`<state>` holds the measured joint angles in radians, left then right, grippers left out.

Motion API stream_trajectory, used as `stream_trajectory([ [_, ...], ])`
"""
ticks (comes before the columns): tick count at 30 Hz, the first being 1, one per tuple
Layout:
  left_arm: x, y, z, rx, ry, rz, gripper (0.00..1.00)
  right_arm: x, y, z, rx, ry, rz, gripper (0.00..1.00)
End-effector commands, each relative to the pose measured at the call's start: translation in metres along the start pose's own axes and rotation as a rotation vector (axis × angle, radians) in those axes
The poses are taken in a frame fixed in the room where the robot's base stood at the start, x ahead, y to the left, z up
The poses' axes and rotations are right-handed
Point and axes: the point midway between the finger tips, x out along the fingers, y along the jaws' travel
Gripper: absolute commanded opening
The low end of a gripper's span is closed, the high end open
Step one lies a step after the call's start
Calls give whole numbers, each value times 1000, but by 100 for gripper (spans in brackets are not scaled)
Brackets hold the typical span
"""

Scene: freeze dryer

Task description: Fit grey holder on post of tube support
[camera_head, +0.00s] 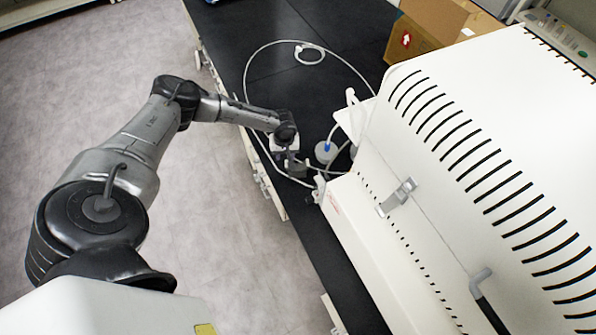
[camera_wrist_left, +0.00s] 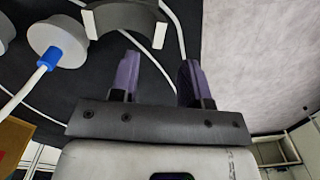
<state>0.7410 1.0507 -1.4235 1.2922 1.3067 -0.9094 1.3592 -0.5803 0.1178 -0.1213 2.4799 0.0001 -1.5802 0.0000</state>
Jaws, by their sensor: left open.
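My left gripper (camera_head: 292,160) reaches over the black bench, close to the white machine's side. In the left wrist view its two purple fingers (camera_wrist_left: 159,65) stand apart with nothing between them. A dark grey curved piece (camera_wrist_left: 124,19), which looks like the grey holder, lies just beyond the fingertips at the top of that view. The gap between it and the fingers is hard to judge. White parts show at its edges; I cannot tell whether they belong to the tube support or its post. My right gripper is not in view.
A round pale cap with a blue fitting (camera_wrist_left: 48,58) and white tube stands beside the holder; it also shows in the head view (camera_head: 326,150). A looped white tube (camera_head: 248,75) lies on the bench (camera_head: 320,70). The white freeze dryer (camera_head: 440,170) blocks the right. A cardboard box (camera_head: 415,38) stands behind.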

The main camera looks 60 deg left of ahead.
Motion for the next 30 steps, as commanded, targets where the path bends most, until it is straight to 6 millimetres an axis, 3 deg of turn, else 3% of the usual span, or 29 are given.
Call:
stream_trajectory([
  [16,61,1,1,5,0,1,43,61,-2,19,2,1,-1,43],
  [30,85,-2,2,5,-1,-5,43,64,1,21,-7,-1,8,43],
])
